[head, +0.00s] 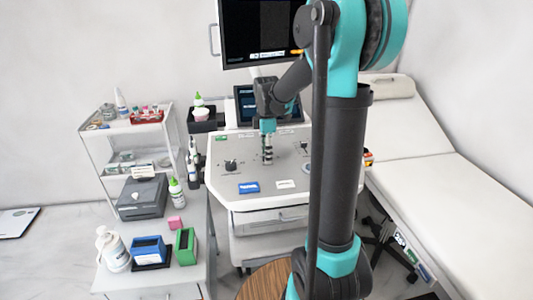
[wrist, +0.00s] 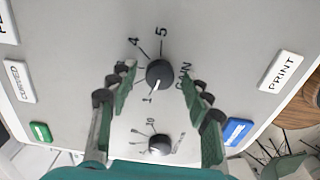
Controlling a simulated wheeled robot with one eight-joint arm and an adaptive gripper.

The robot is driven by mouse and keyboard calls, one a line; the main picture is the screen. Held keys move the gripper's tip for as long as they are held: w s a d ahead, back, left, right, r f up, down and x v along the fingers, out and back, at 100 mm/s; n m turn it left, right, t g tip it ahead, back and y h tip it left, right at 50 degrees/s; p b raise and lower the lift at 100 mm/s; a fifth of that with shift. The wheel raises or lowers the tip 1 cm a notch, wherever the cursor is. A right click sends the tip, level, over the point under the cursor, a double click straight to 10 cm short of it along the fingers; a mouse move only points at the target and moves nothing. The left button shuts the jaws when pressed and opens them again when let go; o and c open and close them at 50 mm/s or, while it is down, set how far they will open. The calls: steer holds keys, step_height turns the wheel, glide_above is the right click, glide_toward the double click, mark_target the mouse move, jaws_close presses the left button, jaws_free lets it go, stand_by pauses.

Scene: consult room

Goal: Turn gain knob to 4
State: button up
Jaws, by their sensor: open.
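The gain knob (wrist: 159,72) is a dark round knob on the light grey panel in the wrist view. The word GAIN is beside it on the right, and the numbers 1, 4 and 5 can be read around it. Its white pointer mark faces down and slightly left, towards the 1. My gripper (wrist: 158,78) is open, with its green-padded fingers on either side of the knob and gaps showing between. In the head view my gripper (head: 267,158) points down at the console panel (head: 215,180) and hides the knob.
A second dark knob (wrist: 159,144) lies close by, between the fingers' bases in the wrist view. A PRINT label (wrist: 282,72), a blue label (wrist: 237,131) and a green label (wrist: 40,132) are on the panel. A monitor (head: 262,30) stands behind, and an examination couch (head: 440,185) at right.

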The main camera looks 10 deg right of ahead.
jaws_close()
steer(key=shift+m, duration=0.3)
steer(key=m, duration=0.4)
steer(key=shift+m, duration=0.3)
steer(key=m, duration=0.4)
steer(key=shift+m, duration=0.3)
steer(key=m, duration=1.3)
steer(key=shift+m, duration=0.4)
